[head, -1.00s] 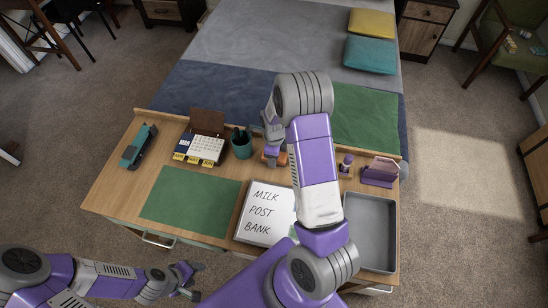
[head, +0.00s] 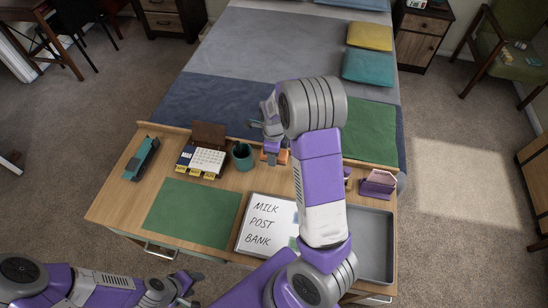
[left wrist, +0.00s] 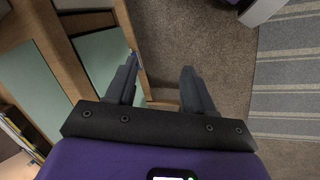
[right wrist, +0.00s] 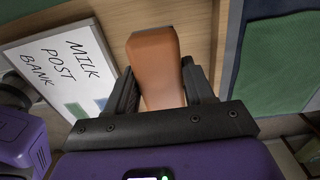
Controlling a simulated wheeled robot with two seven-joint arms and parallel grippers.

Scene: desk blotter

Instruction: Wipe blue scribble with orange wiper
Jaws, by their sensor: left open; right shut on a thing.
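A whiteboard (head: 250,238) reading MILK, POST, BANK lies at the desk's front middle. A blue patch (head: 295,218) and a green patch (head: 293,243) show at its right side, partly behind my right arm. I cannot make out a scribble's strokes. The board also shows in the right wrist view (right wrist: 35,50). My right gripper (head: 272,150) is shut on the orange wiper (right wrist: 155,62), near the desk's back edge, apart from the board. Whether the wiper touches the desk is unclear. My left gripper (head: 192,285) is open and empty, off the desk's front edge.
A teal pen cup (head: 243,157) stands left of the wiper, beside a calendar (head: 207,162). A teal stapler-like object (head: 141,158) is at far left. A green mat (head: 190,212) lies left of the board. A grey tray (head: 376,215) and a purple holder (head: 378,184) are right.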

